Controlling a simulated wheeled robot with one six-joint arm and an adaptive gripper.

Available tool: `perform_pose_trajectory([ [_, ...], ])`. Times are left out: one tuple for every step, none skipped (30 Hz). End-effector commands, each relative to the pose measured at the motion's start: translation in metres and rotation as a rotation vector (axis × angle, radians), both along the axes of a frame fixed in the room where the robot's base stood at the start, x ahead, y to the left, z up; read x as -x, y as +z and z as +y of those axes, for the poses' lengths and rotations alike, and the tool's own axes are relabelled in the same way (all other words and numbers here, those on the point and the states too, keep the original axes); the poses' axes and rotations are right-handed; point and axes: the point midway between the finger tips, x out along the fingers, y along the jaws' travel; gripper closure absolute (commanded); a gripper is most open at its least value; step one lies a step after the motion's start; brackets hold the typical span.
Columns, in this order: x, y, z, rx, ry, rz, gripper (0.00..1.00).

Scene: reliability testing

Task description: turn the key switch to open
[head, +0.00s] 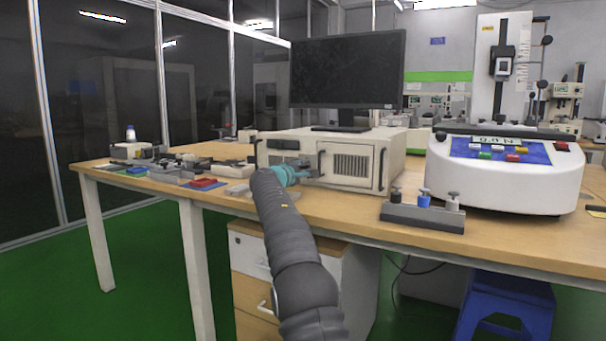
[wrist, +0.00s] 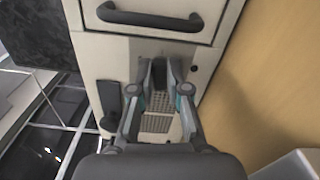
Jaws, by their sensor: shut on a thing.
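The cream instrument case (head: 349,141) stands on the wooden bench, and my gripper (head: 312,174) is at its front panel. In the wrist view the case's front panel (wrist: 110,70) lies below my gripper (wrist: 161,78). The two fingers are closed around a small dark piece (wrist: 159,71), which looks like the key switch. The fingers hide much of it, so I cannot tell its turn angle or any markings. In the head view my arm and gripper cover the switch.
A dark handle (wrist: 150,18) crosses the panel beside my gripper, and a dark box-like part (wrist: 110,103) sits on its other side. A monitor (head: 347,70) stands on the case. A three-knob block (head: 422,216) and a white console (head: 505,178) stand to the right.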

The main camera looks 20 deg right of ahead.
Motion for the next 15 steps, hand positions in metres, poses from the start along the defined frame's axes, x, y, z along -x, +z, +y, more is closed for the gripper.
perform_pose_trajectory([
  [0.0013,-0.0035,-0.0028,-0.019,-0.007,-0.022,1.0],
  [0.0013,-0.0035,-0.0028,-0.03,-0.007,-0.036,1.0],
  [0.0014,-0.0034,-0.0028,-0.042,-0.007,-0.053,1.0],
  [0.0014,-0.0033,-0.003,-0.052,-0.007,-0.066,1.0],
  [0.0014,-0.0034,-0.003,-0.062,-0.007,-0.076,1.0],
  [0.0014,-0.0037,-0.0031,-0.072,-0.007,-0.089,1.0],
  [0.0013,-0.004,-0.0031,-0.079,-0.007,-0.098,1.0],
  [0.0013,-0.0041,-0.0031,-0.086,-0.009,-0.106,1.0],
  [0.0013,-0.0041,-0.0032,-0.092,-0.009,-0.114,1.0],
  [0.0013,-0.0041,-0.0032,-0.097,-0.009,-0.121,1.0],
  [0.0014,-0.0041,-0.0032,-0.102,-0.009,-0.126,1.0],
  [0.0014,-0.004,-0.0032,-0.107,-0.009,-0.132,1.0],
  [0.0014,-0.004,-0.0033,-0.11,-0.009,-0.136,1.0],
  [0.0014,-0.0039,-0.0033,-0.112,-0.009,-0.139,1.0],
  [0.0014,-0.0039,-0.0033,-0.114,-0.008,-0.142,1.0],
])
